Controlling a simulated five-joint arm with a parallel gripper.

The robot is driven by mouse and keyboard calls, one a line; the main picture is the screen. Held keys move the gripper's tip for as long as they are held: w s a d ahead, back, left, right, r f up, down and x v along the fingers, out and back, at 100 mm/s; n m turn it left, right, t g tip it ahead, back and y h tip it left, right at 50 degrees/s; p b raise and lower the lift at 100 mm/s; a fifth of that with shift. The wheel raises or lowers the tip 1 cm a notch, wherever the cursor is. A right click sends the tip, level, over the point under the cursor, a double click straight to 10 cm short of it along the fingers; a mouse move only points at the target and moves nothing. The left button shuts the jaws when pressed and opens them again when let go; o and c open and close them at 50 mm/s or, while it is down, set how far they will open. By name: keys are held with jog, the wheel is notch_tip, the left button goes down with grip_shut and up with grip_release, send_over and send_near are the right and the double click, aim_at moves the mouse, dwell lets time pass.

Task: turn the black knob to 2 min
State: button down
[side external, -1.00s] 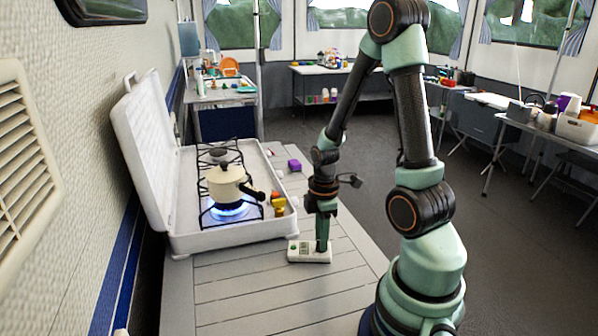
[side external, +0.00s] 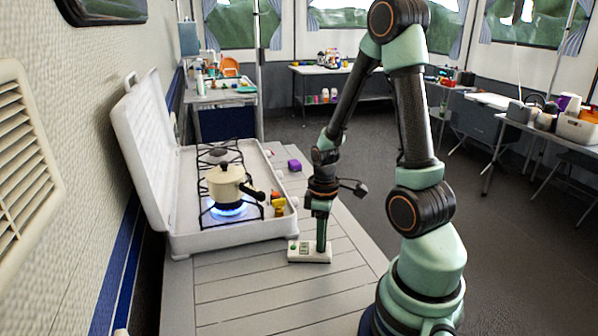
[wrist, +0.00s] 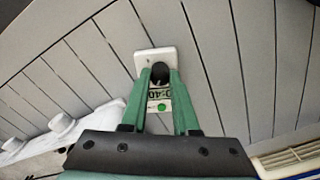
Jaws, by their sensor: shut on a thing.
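A small white timer (side external: 309,258) lies on the grey slatted table, with a green button (side external: 293,246) and a small display (side external: 304,249). In the wrist view the timer (wrist: 155,56) shows its black knob (wrist: 160,71) between my fingertips. My gripper (side external: 321,247) points straight down and is shut on the knob; in the wrist view my gripper (wrist: 160,74) has one finger on each side of it. The display (wrist: 160,94) is partly covered by the fingers; its visible digits look like 40. Any mark on the knob is hidden.
An open white camping stove (side external: 220,241) stands left of the timer, with a cream pot (side external: 226,184) over a lit blue flame. Small yellow and orange things (side external: 278,204) and a purple block (side external: 294,165) are near its right edge. The table front is clear.

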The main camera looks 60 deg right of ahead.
jog(key=m, duration=1.1)
jog(key=shift+m, duration=0.4)
dwell(0.3)
jog(key=c, duration=0.7)
grip_release()
jog(key=shift+o, duration=0.2)
notch_tip(320, 180, up, 12)
jog(key=shift+a+r, duration=0.1)
